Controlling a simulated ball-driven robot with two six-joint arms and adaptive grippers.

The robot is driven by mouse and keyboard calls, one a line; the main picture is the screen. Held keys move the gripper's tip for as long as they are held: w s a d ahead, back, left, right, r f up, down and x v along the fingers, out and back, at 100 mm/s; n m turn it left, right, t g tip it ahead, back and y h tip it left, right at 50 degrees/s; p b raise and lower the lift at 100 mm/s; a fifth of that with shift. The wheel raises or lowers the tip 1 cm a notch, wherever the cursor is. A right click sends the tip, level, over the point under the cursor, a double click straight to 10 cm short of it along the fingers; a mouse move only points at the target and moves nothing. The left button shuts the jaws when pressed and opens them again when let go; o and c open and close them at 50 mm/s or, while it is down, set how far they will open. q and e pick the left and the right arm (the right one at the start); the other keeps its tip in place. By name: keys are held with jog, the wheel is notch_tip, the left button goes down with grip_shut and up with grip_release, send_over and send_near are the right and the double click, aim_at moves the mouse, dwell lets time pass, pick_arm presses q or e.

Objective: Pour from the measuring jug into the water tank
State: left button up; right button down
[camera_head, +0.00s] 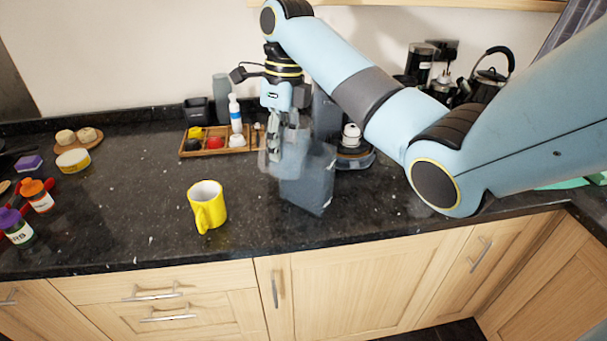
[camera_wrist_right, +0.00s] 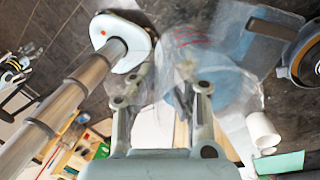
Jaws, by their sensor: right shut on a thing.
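My right gripper (camera_head: 283,150) is over the middle of the counter, fingers pointing down. It is shut on the clear measuring jug (camera_head: 267,160), which is hard to make out behind the fingers. In the right wrist view, the fingers (camera_wrist_right: 162,92) show with the see-through jug (camera_wrist_right: 185,48) and its red marks just beyond. A translucent blue-grey box, apparently the water tank (camera_head: 310,187), is just right of and below the gripper in the head view. The jug overlaps it there; I cannot tell whether they touch or whether any liquid flows. My left gripper is not in view.
A yellow mug (camera_head: 208,207) stands on the counter left of the tank. A wooden tray (camera_head: 190,151) with small items lies behind. A dark round-based appliance (camera_head: 357,160) stands right of the gripper; a kettle (camera_head: 490,80) is at the back right. The front counter is mostly clear.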

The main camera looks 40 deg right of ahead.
jog(key=shift+d+f, duration=0.15)
jog(key=shift+d, duration=0.05)
jog(key=shift+a+f+y, duration=0.1)
jog(key=shift+f+y, duration=0.1)
jog(key=shift+y, duration=0.1)
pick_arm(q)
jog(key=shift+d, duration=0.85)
pick_arm(e)
jog(key=shift+f, duration=0.2)
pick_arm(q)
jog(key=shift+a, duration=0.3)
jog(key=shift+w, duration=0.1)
pick_arm(e)
jog(key=shift+a+y, duration=0.15)
jog(key=shift+y, duration=0.35)
jog(key=shift+y, duration=0.4)
jog(key=shift+g, duration=0.3)
